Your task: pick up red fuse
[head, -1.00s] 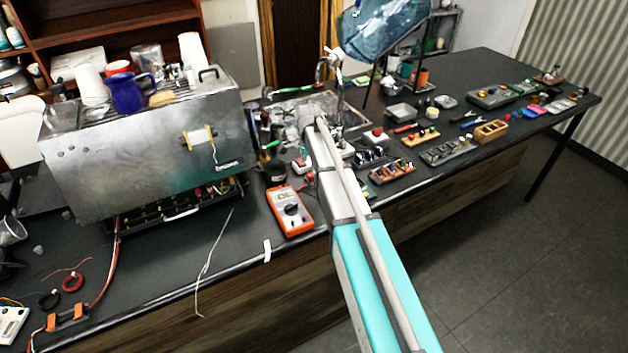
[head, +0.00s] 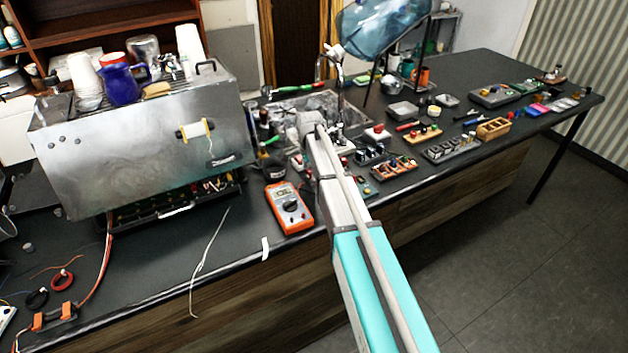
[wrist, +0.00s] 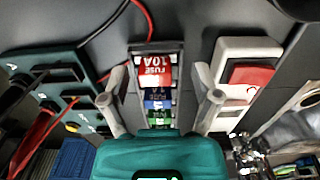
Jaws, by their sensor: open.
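The red fuse (wrist: 155,72), marked "FUSE 10A", lies in a dark narrow holder (wrist: 142,47) in the wrist view. A blue fuse (wrist: 157,104) and a green fuse (wrist: 160,121) sit in line with it, closer to my gripper body. My gripper (wrist: 162,76) is open, with one grey finger on each side of the fuse row. A gap shows between each finger and the red fuse. I cannot tell the height of the fingertips over it. In the head view my arm hides the gripper and the red fuse.
A white switch block with a red rocker (wrist: 248,78) stands close right of the fuse holder. A teal block with cables (wrist: 60,85) is close left. An orange multimeter (head: 289,207) and a metal brewer (head: 140,145) stand left of my arm. Small part trays (head: 393,167) lie to its right.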

